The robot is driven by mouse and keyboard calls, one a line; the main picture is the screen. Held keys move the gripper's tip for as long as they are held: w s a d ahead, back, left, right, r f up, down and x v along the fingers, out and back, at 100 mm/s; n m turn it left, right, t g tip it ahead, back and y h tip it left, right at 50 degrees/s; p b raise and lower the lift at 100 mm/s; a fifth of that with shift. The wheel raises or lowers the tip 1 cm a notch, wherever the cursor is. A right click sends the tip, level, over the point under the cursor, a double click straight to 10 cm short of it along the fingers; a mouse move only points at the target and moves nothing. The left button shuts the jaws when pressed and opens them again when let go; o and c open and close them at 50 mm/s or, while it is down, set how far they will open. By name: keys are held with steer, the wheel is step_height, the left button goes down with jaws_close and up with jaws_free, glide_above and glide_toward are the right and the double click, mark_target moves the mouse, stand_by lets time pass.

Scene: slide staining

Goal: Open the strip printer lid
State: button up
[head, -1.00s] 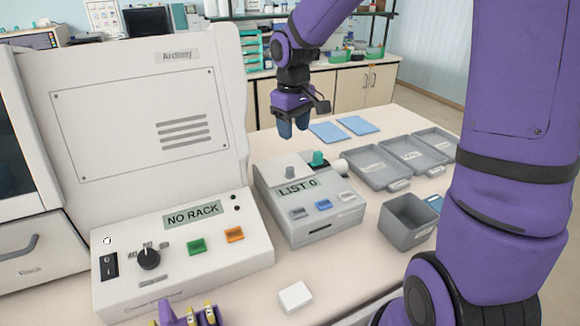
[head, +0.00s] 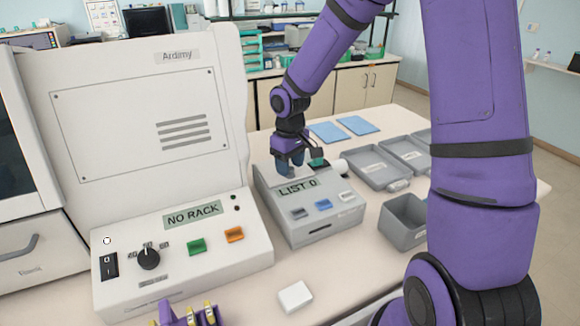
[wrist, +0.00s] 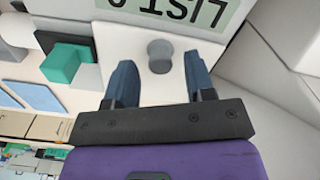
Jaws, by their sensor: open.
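The strip printer (head: 310,213) is a grey box with a sloped front. My gripper (head: 291,168) is just above the printer's top and hides the knob in the head view. In the wrist view my gripper (wrist: 158,80) is open, with its two blue fingers on either side of the knob. The knob shows between the fingertips; I cannot tell whether they touch it.
A teal part (wrist: 62,63) stands on the printer beside the knob. A large white machine (head: 185,245) reading "NO RACK" stands close at left. Grey trays (head: 373,167) and a grey bin (head: 403,225) are at right. A white block (head: 295,297) lies in front.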

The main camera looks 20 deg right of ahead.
steer(key=shift+f, duration=0.55)
jaws_close()
steer(key=shift+r, duration=0.1)
